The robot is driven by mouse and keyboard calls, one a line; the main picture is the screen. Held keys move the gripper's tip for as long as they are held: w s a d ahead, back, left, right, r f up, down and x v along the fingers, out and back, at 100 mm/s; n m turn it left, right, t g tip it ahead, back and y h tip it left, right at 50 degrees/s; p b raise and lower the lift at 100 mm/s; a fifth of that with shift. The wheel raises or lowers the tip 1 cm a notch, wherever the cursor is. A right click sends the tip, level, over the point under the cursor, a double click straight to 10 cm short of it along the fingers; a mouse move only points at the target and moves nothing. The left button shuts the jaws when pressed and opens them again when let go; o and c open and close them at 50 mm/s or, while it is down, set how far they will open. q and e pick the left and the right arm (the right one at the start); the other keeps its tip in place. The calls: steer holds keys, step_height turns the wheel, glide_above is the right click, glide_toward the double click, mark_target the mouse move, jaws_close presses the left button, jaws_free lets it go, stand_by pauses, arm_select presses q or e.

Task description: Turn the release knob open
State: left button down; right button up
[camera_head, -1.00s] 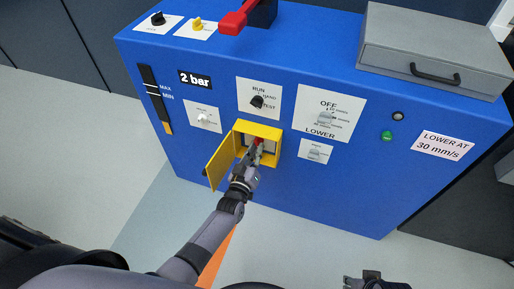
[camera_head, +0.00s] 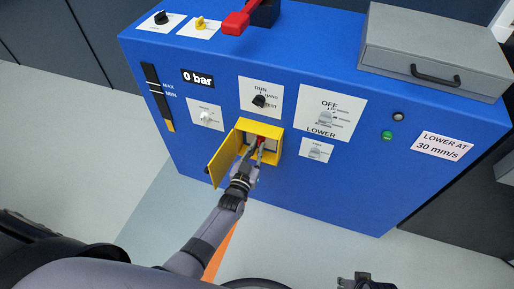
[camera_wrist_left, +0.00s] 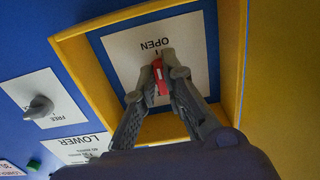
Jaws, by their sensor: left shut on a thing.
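The release knob (camera_wrist_left: 160,78) is red with a white mark and sits on a white plate (camera_wrist_left: 190,48) labelled OPEN, inside a yellow box (camera_head: 276,150). The box's yellow door (camera_head: 224,160) stands open to the left. My left gripper (camera_head: 257,146) reaches into the box. In the left wrist view its two fingers (camera_wrist_left: 166,76) are shut on the red knob, one on each side. The knob's white mark points roughly toward the OPEN label; the fingers hide part of the knob. My right gripper (camera_head: 367,281) is low at the bottom edge, away from the panel; its fingers are not clear.
The blue cabinet (camera_head: 330,195) carries several other knobs, a display reading 0 bar (camera_head: 198,77) and a green button (camera_head: 387,135). A red lever (camera_head: 236,22) and a grey case (camera_head: 432,50) are on top. The floor in front is clear.

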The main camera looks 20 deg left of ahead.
arm_select(q)
steer(key=c, duration=1.7)
jaws_free()
steer(key=shift+s, duration=0.1)
steer(key=s, duration=1.2)
steer(key=shift+a, duration=0.2)
steer(key=shift+w, duration=0.1)
